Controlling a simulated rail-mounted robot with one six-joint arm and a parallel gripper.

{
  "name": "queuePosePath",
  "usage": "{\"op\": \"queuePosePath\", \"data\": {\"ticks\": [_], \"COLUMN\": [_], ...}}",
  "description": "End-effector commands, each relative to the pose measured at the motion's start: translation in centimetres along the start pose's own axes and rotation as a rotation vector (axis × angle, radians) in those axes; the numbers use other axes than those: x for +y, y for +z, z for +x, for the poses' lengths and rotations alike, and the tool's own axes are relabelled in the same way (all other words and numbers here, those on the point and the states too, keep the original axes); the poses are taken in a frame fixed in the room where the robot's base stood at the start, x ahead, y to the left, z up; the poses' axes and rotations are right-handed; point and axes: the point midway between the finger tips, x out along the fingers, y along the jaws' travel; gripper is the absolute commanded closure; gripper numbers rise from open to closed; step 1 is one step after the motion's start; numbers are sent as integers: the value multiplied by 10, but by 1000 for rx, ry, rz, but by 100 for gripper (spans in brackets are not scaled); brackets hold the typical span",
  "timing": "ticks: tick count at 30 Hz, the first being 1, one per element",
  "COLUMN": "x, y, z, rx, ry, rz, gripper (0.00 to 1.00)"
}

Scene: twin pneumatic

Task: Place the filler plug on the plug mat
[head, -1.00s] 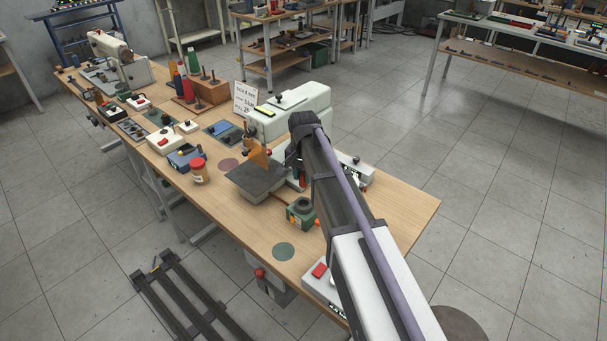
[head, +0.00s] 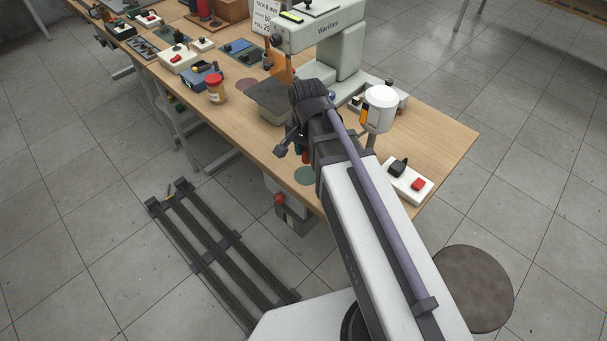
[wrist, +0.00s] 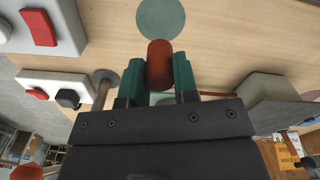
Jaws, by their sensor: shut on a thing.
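The filler plug is a rust-red cylinder (wrist: 159,64), held between the teal fingers of my gripper (wrist: 160,75) in the wrist view. My gripper is shut on it. A round green mat (wrist: 161,17) lies bare on the wooden table just beyond the plug; the plug appears apart from it. In the head view the green mat (head: 304,176) lies near the table's front edge, partly beside my arm. My arm covers most of the gripper there.
A white box with a red button (head: 416,184) stands at the table's right end. A pale green press (head: 320,40) stands behind, with a grey plate (head: 270,100) in front. A mauve round mat (head: 246,85) and a red-lidded jar (head: 216,90) lie left.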

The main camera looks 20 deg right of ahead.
Motion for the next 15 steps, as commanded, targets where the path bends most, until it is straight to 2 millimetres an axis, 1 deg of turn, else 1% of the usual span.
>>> {"op": "queuePosePath", "data": {"ticks": [1,3,6,7,12,14,15], "x": [0,0,0,0,0,0,0], "y": [0,0,0,0,0,0,0], "z": [26,31,28,30,65,68,66], "rx": [0,0,0,0,0,0,0], "ry": [0,0,0,0,0,0,0], "rz": [0,0,0,0,-1,-1,-1], "gripper": [95,95,95,95,95,95,95]}}
